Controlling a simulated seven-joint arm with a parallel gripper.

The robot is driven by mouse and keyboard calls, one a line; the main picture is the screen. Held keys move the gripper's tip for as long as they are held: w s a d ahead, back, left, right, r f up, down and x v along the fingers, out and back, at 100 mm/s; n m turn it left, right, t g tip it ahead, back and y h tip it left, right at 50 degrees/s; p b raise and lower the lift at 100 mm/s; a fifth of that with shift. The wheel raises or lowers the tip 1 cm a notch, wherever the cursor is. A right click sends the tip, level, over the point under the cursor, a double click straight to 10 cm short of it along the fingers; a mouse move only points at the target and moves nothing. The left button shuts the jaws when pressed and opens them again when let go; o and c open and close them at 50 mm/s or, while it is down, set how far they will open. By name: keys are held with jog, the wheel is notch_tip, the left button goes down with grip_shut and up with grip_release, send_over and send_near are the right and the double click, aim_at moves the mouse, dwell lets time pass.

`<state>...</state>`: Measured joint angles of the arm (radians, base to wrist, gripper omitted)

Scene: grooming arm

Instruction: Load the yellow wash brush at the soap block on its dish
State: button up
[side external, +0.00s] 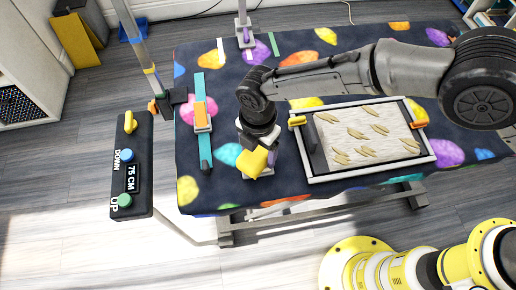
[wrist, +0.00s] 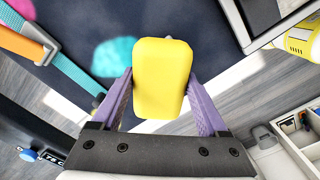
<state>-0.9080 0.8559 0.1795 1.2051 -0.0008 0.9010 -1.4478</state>
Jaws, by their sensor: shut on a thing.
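The yellow wash brush (side external: 252,161) is held by my gripper (side external: 259,143) near the front edge of the dark, patterned table. In the wrist view the yellow brush (wrist: 163,75) sits between the two purple fingers of my gripper (wrist: 160,92), which are shut on its sides. It fills the middle of that view and hides what lies behind it. A small pale patch shows just beneath the brush in the side external view; I cannot tell whether it is the soap block or its dish. Contact under the brush cannot be made out.
A framed tray (side external: 311,178) with several tan tufts lies to the right of my gripper. A height control panel (side external: 131,188) and an upright post (side external: 141,50) stand beside the table.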

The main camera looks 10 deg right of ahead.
aim_at(258, 151)
jog(key=shift+f, duration=0.4)
dwell(1.1)
jog(key=shift+r, duration=0.1)
jog(key=shift+r, duration=3.5)
